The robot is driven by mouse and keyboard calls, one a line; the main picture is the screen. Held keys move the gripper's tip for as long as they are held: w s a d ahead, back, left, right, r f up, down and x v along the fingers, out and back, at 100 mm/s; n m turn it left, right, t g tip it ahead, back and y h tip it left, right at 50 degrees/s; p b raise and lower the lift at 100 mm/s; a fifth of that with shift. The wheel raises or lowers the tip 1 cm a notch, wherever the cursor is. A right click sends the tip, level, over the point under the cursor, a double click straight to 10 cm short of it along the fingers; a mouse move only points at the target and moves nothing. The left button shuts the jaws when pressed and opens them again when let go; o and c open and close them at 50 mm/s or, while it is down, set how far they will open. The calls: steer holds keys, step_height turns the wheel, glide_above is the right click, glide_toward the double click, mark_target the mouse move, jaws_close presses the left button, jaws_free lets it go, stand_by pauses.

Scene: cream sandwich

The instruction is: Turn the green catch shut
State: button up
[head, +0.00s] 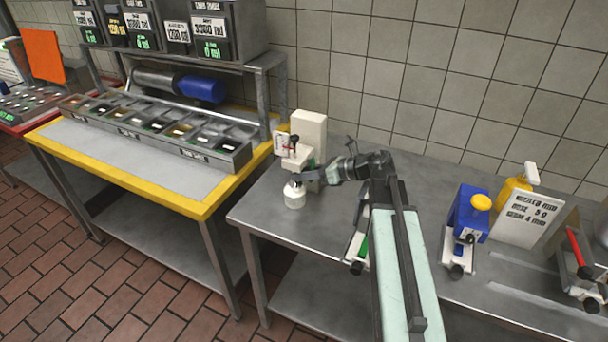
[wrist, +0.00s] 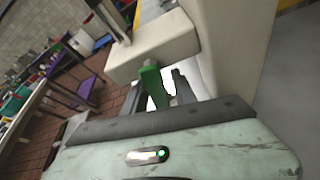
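The green catch (wrist: 150,82) shows in the wrist view as an upright green piece in front of the cream machine's block (wrist: 150,50). My gripper (wrist: 157,88) has its two dark fingers apart. The catch appears between them, closer to the left finger; I cannot tell whether they touch it. In the head view, my gripper (head: 312,179) is beside the cream machine (head: 309,135), and only a sliver of green shows there. A white container (head: 294,196) stands under the machine's front, just left of my gripper.
A yellow-edged table (head: 190,207) with ingredient bins stands at the left. On the steel counter (head: 272,225), a blue dispenser (head: 468,215), a yellow bottle (head: 512,190) and a sign (head: 527,216) stand to the right. The tiled wall is behind.

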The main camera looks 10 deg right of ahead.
jaws_close()
steer(key=shift+s+a+r+m+g, duration=0.15)
steer(key=shift+s+m+g, duration=0.15)
steer(key=shift+m, duration=0.3)
steer(key=shift+o, duration=1.6)
jaws_free()
steer(key=shift+w, duration=0.1)
